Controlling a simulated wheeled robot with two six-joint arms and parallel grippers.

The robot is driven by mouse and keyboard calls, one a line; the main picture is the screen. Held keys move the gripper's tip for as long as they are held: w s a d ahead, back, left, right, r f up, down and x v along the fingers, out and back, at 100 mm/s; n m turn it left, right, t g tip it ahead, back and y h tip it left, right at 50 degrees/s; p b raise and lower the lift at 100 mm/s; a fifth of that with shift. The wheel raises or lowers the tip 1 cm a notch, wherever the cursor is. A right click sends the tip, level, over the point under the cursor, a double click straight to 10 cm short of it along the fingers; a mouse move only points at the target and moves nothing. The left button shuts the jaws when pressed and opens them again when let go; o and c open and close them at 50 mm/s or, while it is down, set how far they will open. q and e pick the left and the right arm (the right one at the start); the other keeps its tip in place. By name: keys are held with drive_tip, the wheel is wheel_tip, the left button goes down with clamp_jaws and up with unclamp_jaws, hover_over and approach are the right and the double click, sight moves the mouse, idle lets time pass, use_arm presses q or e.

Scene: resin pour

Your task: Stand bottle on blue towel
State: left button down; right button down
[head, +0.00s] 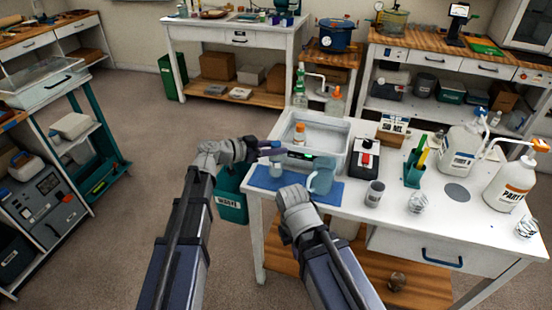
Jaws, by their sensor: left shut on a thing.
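The blue towel (342,193) lies along the front left edge of the white table. My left gripper (267,146) is shut on a small pale bottle (273,171) with a grey-blue cap, gripped near its top. The bottle is upright at the towel's left end; whether its base touches the towel I cannot tell. A translucent blue jug (321,180) stands on the towel to the right of the bottle. My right gripper (297,198) is just in front of the jug, and its fingers are hidden.
A white tub (340,140) with an orange-capped bottle (299,132) is behind the towel. A black and red device (366,158), a grey cup (374,194) and a green pen holder (413,174) stand to the right. A green waste bin (231,207) is below the table's left edge.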

use_arm(q)
drive_tip(key=shift+f+b, duration=1.15)
drive_tip(key=shift+f, duration=0.4)
drive_tip(key=shift+f+b, duration=0.25)
drive_tip(key=shift+b, duration=0.05)
drive_tip(key=c, duration=0.5)
unclamp_jaws()
drive_tip(key=shift+r, duration=0.1)
